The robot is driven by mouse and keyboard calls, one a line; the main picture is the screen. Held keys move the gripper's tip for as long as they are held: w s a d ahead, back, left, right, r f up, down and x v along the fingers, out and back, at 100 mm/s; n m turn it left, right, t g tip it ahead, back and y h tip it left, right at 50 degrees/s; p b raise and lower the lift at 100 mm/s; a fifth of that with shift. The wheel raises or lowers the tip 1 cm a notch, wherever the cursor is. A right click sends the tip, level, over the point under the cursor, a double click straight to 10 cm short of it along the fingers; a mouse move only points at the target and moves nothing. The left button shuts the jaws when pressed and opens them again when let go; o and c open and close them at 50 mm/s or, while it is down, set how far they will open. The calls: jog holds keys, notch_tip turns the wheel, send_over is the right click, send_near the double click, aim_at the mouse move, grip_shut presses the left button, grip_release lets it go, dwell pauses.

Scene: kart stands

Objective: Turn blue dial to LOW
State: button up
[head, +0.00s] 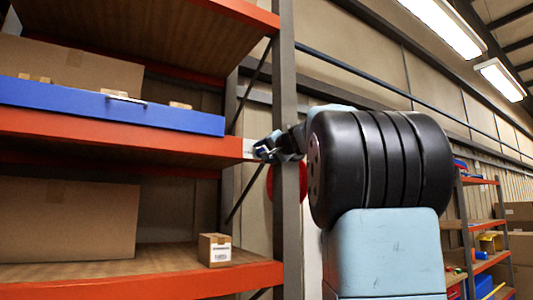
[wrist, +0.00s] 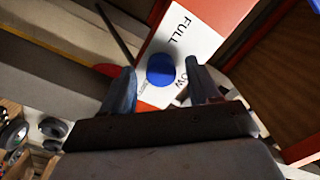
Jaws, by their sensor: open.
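The blue dial (wrist: 162,70) sits on a white label plate (wrist: 192,36) on an orange beam in the wrist view. The plate reads FULL on the upper part, and letters ending in OW show beside my right finger, partly hidden. My gripper (wrist: 160,66) is open, with one finger on each side of the dial; I cannot tell whether either touches it. In the head view my gripper (head: 267,150) is at the right end of the middle shelf's orange beam, beside the white plate (head: 248,148). The dial's pointer is not clear.
A grey rack post (head: 287,100) stands close to my gripper, with a red round thing (head: 297,181) partly behind it. A blue tray (head: 110,108) lies on the middle shelf (head: 110,137). A small carton (head: 214,250) and a large one (head: 68,217) sit on the shelf below.

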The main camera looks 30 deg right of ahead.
jog(key=c, duration=1)
jog(key=shift+n, duration=2.2)
jog(key=shift+c, duration=0.2)
jog(key=o, duration=1)
jog(key=shift+o, duration=0.2)
jog(key=s+d, duration=0.1)
jog(key=s, duration=1.2)
jog(key=shift+s, duration=0.35)
